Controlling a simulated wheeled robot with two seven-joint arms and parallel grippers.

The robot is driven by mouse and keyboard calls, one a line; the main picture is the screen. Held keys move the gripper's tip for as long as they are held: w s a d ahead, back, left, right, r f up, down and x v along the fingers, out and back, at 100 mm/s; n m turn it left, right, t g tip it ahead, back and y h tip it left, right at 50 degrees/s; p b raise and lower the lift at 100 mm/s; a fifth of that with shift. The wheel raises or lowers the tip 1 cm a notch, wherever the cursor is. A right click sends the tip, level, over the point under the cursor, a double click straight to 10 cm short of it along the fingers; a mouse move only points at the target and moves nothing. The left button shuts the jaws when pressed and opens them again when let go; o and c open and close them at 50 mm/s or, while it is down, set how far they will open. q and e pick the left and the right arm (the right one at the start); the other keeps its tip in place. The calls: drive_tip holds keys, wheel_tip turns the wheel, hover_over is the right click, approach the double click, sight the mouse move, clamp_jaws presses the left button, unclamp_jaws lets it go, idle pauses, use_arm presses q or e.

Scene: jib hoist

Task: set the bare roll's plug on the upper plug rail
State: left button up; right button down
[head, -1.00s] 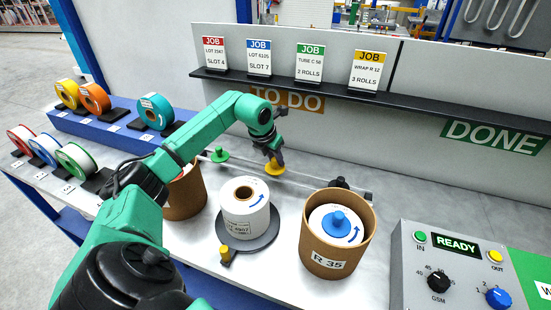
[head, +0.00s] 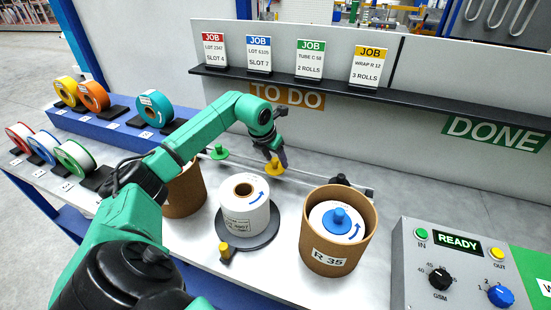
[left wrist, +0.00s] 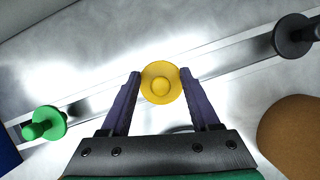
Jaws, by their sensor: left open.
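A yellow plug (head: 275,169) stands on the plug rail (head: 318,181) behind the rolls. My left gripper (head: 273,152) is at this plug. In the left wrist view, the open fingers (left wrist: 160,76) lie on either side of the yellow plug (left wrist: 160,88), with the tips close to its flange. A white bare roll (head: 245,208) stands on a dark round turntable (head: 262,240), and its brown core is open with no plug in it. The right gripper is not in view.
On the rail, a green plug (left wrist: 45,123) is left and a black plug (left wrist: 292,36) right of the yellow one. A brown tub (head: 335,238) holds a roll with a blue plug (head: 339,217). Another tub (head: 184,192) is partly behind my arm. A control panel (head: 450,260) stands right.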

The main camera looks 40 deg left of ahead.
use_arm(q)
drive_tip(key=shift+r, duration=0.1)
drive_tip(key=b+v, duration=0.1)
drive_tip(key=v, duration=1.3)
drive_tip(key=shift+r, duration=0.15)
drive_tip(key=shift+s, duration=0.1)
